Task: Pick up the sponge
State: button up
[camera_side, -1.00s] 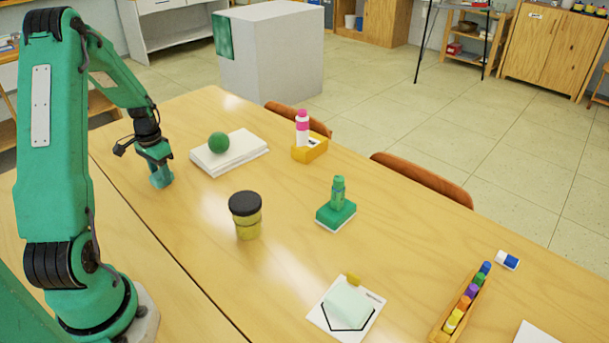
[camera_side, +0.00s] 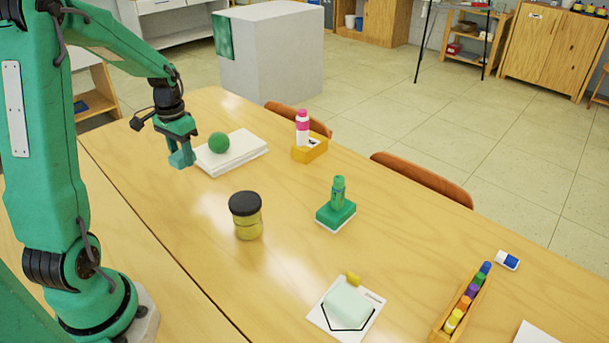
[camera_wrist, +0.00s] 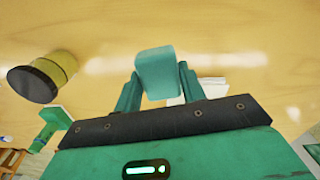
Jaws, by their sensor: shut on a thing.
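My gripper (camera_side: 180,150) is shut on a teal block that looks like the sponge (camera_side: 182,159), left of the white pad in the side view. In the wrist view the sponge (camera_wrist: 157,70) sits between the two green fingers of my gripper (camera_wrist: 157,90), its far end reaching past them. In the side view the sponge appears raised off the table, though the gap under it is hard to judge.
A green ball (camera_side: 219,142) rests on the white pad (camera_side: 240,158).

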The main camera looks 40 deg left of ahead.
jog(key=shift+w+d+r, duration=0.15)
jog(key=shift+d+r, duration=0.15)
jog(key=shift+d, duration=0.2)
jog(key=shift+r, duration=0.1)
